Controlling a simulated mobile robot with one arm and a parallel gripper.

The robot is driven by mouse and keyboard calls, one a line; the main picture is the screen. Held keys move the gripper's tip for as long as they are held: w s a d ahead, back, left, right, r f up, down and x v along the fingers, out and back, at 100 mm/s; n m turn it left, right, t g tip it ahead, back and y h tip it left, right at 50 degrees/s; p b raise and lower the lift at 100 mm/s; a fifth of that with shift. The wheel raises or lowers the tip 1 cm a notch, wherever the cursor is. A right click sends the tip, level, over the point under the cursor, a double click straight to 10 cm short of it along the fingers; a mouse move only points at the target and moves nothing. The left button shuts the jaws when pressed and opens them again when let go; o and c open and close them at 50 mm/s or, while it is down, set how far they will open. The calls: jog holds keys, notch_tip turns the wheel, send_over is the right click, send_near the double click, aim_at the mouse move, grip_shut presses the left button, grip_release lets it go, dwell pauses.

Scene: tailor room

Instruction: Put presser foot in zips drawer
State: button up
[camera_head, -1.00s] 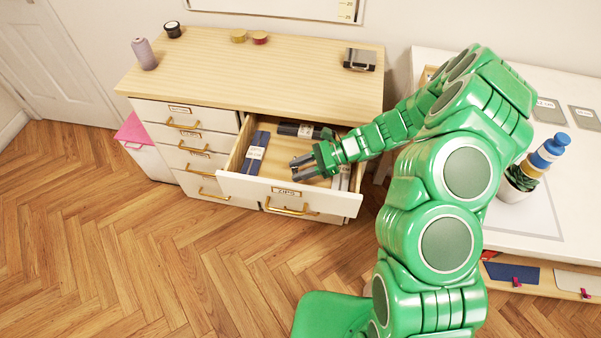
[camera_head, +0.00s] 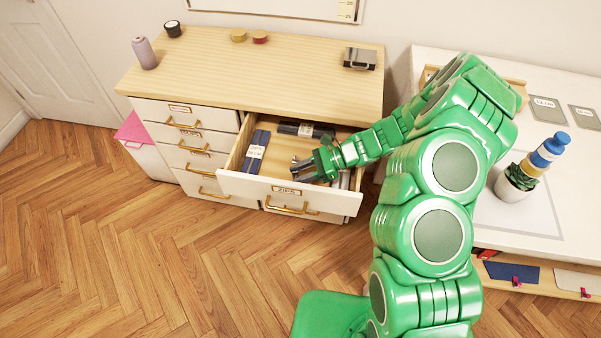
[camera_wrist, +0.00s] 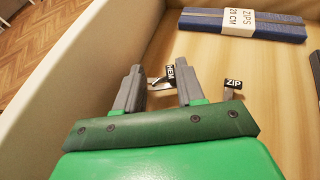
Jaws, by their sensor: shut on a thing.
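The drawer labelled ZIPS (camera_head: 250,187) is pulled open at the front of the wooden-topped cabinet. My gripper (camera_head: 298,168) is down inside it, near the front wall. In the wrist view, my gripper (camera_wrist: 160,72) is shut on a small metal presser foot with a black HEM tag (camera_wrist: 172,75), which sits between the fingers. A second small metal foot with a black ZIP tag (camera_wrist: 233,84) lies just right of the fingers, over the drawer floor (camera_wrist: 230,56). Whether the held foot touches the floor I cannot tell.
A blue zip bundle (camera_head: 257,145) lies at the drawer's left, and a dark bundle (camera_head: 305,130) at its back. The blue bundle's band reads ZIPS 20 CM in the wrist view (camera_wrist: 240,20).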

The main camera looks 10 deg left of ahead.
jog(key=shift+s+f, duration=0.2)
jog(key=shift+f, duration=0.1)
jog(key=o, duration=1)
jog(key=shift+s+f, duration=0.1)
jog(key=shift+f, duration=0.05)
jog(key=shift+s+d+f, duration=0.1)
jog(key=shift+r, duration=0.5)
jog(key=d+r, duration=0.1)
jog(key=w+d+r, duration=0.1)
jog(key=shift+w+d, duration=0.3)
jog(key=shift+a+r, duration=0.1)
jog(key=shift+r, duration=3.4)
